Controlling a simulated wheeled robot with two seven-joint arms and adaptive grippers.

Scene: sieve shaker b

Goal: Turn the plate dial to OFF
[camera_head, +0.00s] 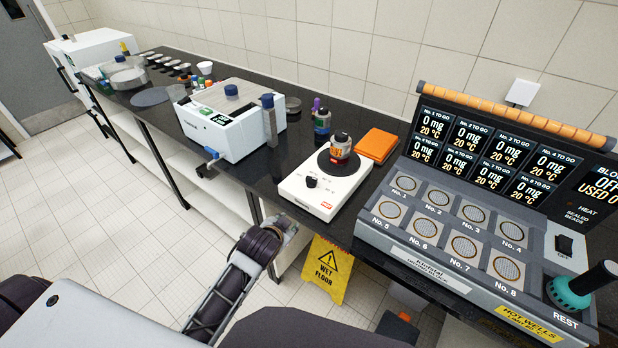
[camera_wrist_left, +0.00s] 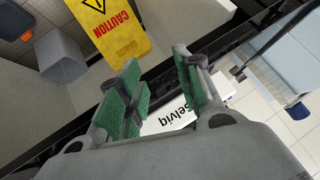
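The white hot plate (camera_head: 322,194) stands on the black bench in the head view. Its small black dial (camera_head: 312,181) is on the front left of its top. The dial's marks are too small to read. A dark jar with an orange label (camera_head: 341,148) sits on the plate's round black top. My left gripper (camera_head: 284,229) is in front of the bench edge, below and to the left of the dial and apart from it. In the left wrist view my left gripper (camera_wrist_left: 160,88) has its green-padded fingers apart with nothing held. My right gripper is not in view.
A white machine (camera_head: 232,127) with a blue-handled lever stands left of the plate. An orange notebook (camera_head: 377,145) and small bottles (camera_head: 321,122) are behind it. A grey well block (camera_head: 450,225) stands at right. A yellow wet-floor sign (camera_head: 326,270) is below the bench edge.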

